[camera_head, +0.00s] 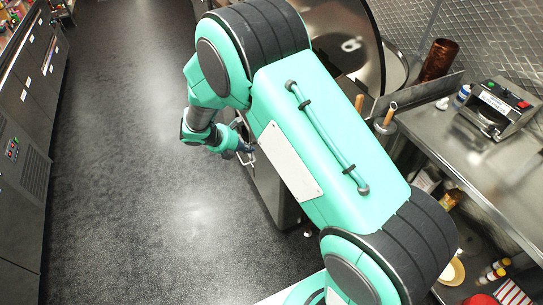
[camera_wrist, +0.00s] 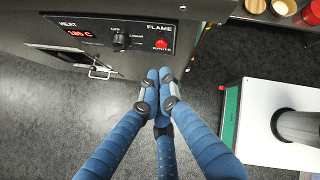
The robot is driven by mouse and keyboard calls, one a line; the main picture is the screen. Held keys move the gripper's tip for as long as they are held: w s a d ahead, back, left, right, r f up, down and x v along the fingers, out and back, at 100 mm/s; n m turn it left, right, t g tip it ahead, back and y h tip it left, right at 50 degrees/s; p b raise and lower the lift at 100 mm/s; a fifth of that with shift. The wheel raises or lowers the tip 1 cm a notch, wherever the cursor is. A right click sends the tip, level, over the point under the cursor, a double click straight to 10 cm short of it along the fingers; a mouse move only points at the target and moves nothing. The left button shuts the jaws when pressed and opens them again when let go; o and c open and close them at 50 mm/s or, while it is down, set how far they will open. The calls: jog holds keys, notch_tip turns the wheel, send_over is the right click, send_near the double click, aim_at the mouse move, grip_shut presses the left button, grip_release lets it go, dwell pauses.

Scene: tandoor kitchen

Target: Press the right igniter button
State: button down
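The red igniter button (camera_wrist: 162,44) shows in the wrist view on the dark control panel (camera_wrist: 88,31), at the right end under the word FLAME and above IGNITE. No other red button shows on this panel. My gripper (camera_wrist: 159,75) has blue fingers; the two upper fingertips are side by side and it looks shut and empty. In the picture its tips lie just below the button, apart from it. In the head view my gripper (camera_head: 243,149) is small beside the oven front, and my arm hides the panel and the button.
A black knob (camera_wrist: 121,41) sits left of the button, and a lit red heat display (camera_wrist: 80,34) farther left. A metal handle (camera_wrist: 101,71) sticks out below the panel. In the head view a steel counter (camera_head: 440,130) stands at right. The dark floor (camera_head: 130,170) at left is clear.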

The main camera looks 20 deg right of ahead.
notch_tip(320, 180, down, 12)
jog(key=w+a+n+h, duration=0.1)
jog(key=w+n, duration=0.1)
jog(key=n, duration=0.4)
jog(key=shift+w+a+f+n+t, duration=0.2)
jog(key=shift+a+n+t, duration=0.1)
jog(key=shift+t, duration=0.1)
jog(key=shift+d, duration=0.1)
jog(key=d, duration=0.8)
jog(key=shift+d+b, duration=0.3)
jog(key=shift+b, duration=0.15)
jog(key=shift+d+p, duration=0.5)
jog(key=shift+d, duration=0.35)
dwell(1.8)
jog(key=shift+a, duration=0.15)
jog(key=shift+a+r+p, duration=0.1)
jog(key=shift+a+p, duration=0.3)
jog(key=shift+a, duration=0.25)
jog(key=shift+a, duration=0.15)
